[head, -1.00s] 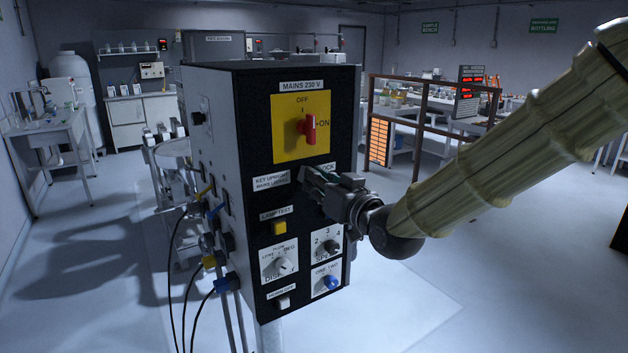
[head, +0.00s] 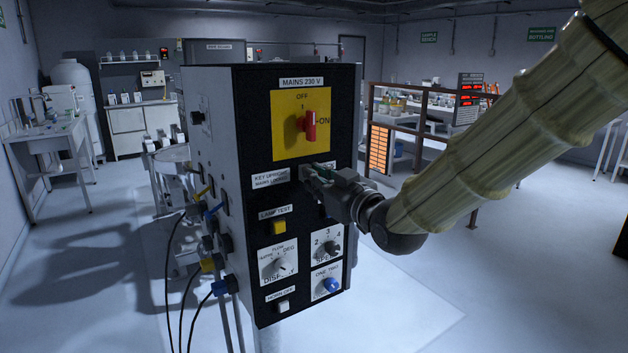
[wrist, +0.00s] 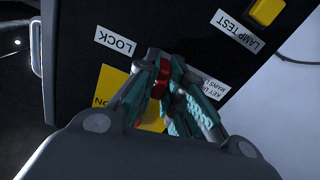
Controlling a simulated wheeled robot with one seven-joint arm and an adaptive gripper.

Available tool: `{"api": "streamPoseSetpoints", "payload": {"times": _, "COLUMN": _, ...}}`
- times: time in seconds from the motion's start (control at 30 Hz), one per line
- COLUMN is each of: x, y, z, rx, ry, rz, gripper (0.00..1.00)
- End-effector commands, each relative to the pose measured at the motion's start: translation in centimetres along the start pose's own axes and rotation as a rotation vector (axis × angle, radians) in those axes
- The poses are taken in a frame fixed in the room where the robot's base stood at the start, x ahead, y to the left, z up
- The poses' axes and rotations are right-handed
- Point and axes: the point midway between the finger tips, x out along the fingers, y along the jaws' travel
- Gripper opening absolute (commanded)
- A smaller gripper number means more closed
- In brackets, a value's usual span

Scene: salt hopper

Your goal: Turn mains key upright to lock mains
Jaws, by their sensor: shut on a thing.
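The mains key is largely hidden by my fingers, between the LOCK label (wrist: 115,40) and the KEY UPRIGHT label (head: 270,177). My gripper (head: 310,173) is at that spot on the black panel (head: 345,120), below the yellow mains plate (head: 285,145). In the wrist view my fingers (wrist: 163,65) are shut around a small red part, apparently the key. I cannot tell the key's angle. The red mains switch handle (head: 310,126) is upright on the plate, above my gripper and apart from it in the head view.
Below my gripper are a yellow LAMP TEST button (head: 279,227), a DISPLAY dial (head: 280,266), a speed dial (head: 330,248), a blue knob (head: 332,285) and a HORN OFF button (head: 283,306). Cables hang at the box's left side. Floor right of the box is clear.

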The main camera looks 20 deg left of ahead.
Motion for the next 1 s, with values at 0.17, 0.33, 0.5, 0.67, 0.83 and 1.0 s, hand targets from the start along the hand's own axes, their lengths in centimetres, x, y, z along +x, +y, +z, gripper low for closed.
{"api": "streamPoseSetpoints", "payload": {"times": 0.17, "x": 0.0, "y": 0.0, "z": 0.0, "rx": 0.001, "ry": -0.001, "rz": -0.001, "gripper": 0.12}}
{"api": "streamPoseSetpoints", "payload": {"times": 0.33, "x": 0.0, "y": 0.0, "z": 0.0, "rx": 0.001, "ry": -0.001, "rz": 0.000, "gripper": 0.36}}
{"api": "streamPoseSetpoints", "payload": {"times": 0.5, "x": 0.0, "y": 0.0, "z": 0.0, "rx": 0.002, "ry": 0.000, "rz": 0.000, "gripper": 0.36}}
{"api": "streamPoseSetpoints", "payload": {"times": 0.67, "x": -0.3, "y": 0.0, "z": 0.0, "rx": 0.002, "ry": 0.000, "rz": 0.000, "gripper": 0.36}}
{"api": "streamPoseSetpoints", "payload": {"times": 0.83, "x": -2.0, "y": 0.1, "z": 0.0, "rx": 0.003, "ry": 0.000, "rz": 0.001, "gripper": 0.36}}
{"api": "streamPoseSetpoints", "payload": {"times": 1.0, "x": -5.0, "y": 0.1, "z": 0.0, "rx": 0.003, "ry": -0.001, "rz": 0.002, "gripper": 0.36}}
